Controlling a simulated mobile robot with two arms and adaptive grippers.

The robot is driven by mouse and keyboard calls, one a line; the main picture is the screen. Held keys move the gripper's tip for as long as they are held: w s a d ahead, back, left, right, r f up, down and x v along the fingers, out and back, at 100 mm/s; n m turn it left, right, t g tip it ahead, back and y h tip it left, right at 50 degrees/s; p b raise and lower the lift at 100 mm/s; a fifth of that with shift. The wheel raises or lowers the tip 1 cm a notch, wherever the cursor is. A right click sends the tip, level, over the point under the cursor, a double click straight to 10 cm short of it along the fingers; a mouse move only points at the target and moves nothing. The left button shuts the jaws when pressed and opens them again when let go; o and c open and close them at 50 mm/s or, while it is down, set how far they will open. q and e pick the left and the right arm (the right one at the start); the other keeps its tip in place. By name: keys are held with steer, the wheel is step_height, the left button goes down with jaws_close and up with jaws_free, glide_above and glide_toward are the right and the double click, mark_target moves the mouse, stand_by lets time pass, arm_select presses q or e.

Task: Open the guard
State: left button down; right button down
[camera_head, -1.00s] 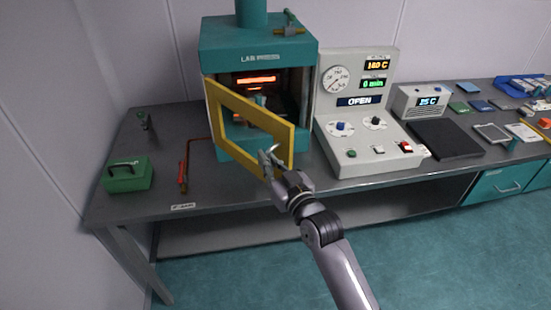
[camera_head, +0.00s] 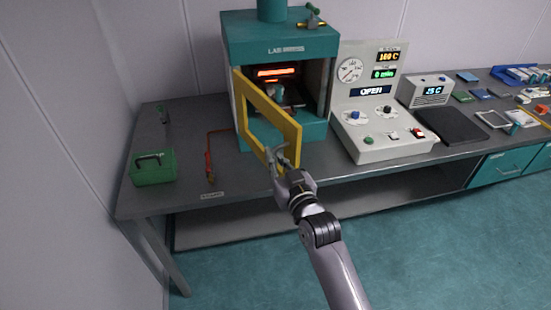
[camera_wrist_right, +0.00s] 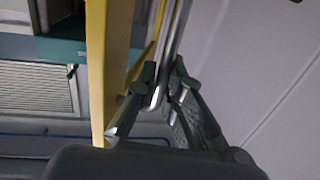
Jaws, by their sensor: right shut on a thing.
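The guard (camera_head: 291,129) is a yellow frame hinged at the left front of the teal lab press (camera_head: 262,47). It stands swung out from the press, and the glowing chamber shows beside and through it. My right gripper (camera_head: 278,158) is at the guard's free edge, shut on its handle. In the right wrist view, the fingers (camera_wrist_right: 158,102) close around the metal handle (camera_wrist_right: 172,40), next to the yellow frame (camera_wrist_right: 108,60). My left gripper is not in view.
The control panel (camera_head: 386,150) right of the press reads OPEN. A red-handled lever (camera_head: 209,167) and a green box (camera_head: 153,168) stand left of the press. The bench front (camera_head: 180,208) left of my arm is clear.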

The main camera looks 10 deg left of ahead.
steer(key=c, duration=2)
jaws_free()
steer(key=shift+r, duration=0.15)
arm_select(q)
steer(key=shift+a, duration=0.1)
arm_select(e)
steer(key=shift+o, duration=0.2)
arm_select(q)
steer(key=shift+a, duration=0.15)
arm_select(e)
steer(key=v, duration=1.2)
steer(key=shift+a, duration=0.1)
